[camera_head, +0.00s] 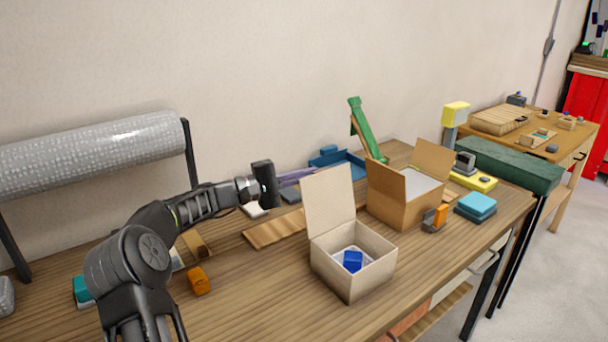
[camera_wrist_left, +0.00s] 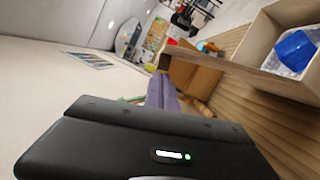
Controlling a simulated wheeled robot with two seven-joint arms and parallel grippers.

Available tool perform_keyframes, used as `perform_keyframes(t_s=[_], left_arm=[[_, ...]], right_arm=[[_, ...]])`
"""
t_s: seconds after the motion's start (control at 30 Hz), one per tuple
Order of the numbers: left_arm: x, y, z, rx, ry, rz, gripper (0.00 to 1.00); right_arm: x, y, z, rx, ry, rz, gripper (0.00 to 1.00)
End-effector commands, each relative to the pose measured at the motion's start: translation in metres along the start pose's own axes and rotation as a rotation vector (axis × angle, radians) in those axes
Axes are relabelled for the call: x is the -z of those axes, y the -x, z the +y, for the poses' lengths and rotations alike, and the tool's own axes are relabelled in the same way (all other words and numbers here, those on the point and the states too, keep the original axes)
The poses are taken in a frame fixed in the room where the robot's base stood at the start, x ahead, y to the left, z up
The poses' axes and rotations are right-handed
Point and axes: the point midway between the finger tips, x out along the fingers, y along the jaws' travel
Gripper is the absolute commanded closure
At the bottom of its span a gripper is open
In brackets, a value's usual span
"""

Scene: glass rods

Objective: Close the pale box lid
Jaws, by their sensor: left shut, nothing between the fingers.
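The pale box (camera_head: 347,279) stands on the wooden table with its lid (camera_head: 329,199) raised upright along its back-left side. A blue object (camera_head: 353,261) lies inside on clear wrapping. My left gripper (camera_head: 265,184) is to the left of the lid, near the height of its upper part, apart from it and shut with nothing held. In the left wrist view, the black gripper body fills the bottom, and the pale box (camera_wrist_left: 262,38) with the blue object (camera_wrist_left: 294,49) shows at upper right. My right gripper is not in view.
A brown cardboard box (camera_head: 399,207) with open flaps stands just behind and right of the pale box. An orange block (camera_head: 199,281) lies near my left arm. A wrap roll (camera_head: 95,152) is at far left.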

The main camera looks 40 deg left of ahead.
Motion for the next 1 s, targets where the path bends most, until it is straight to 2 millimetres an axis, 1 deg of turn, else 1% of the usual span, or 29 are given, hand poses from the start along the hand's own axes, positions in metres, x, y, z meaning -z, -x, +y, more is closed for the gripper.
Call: perform_keyframes(t_s=[0.27, 0.47, 0.67, 0.87, 1.0], left_arm=[[-0.002, -0.001, -0.001, 0.004, -0.016, 0.000, 1.00], [-0.011, -0.003, -0.001, 0.019, -0.079, -0.001, 1.00], [-0.028, -0.007, -0.001, 0.048, -0.197, -0.001, 1.00], [-0.053, -0.013, -0.003, 0.089, -0.362, -0.003, 1.00], [-0.072, -0.018, -0.006, 0.119, -0.490, -0.002, 1.00]], right_arm=[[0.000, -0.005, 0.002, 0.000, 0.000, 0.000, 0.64], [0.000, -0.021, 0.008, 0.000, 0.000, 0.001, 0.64], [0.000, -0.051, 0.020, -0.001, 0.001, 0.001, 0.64], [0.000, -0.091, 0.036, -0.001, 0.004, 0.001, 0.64], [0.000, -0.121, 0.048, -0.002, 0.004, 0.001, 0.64]])
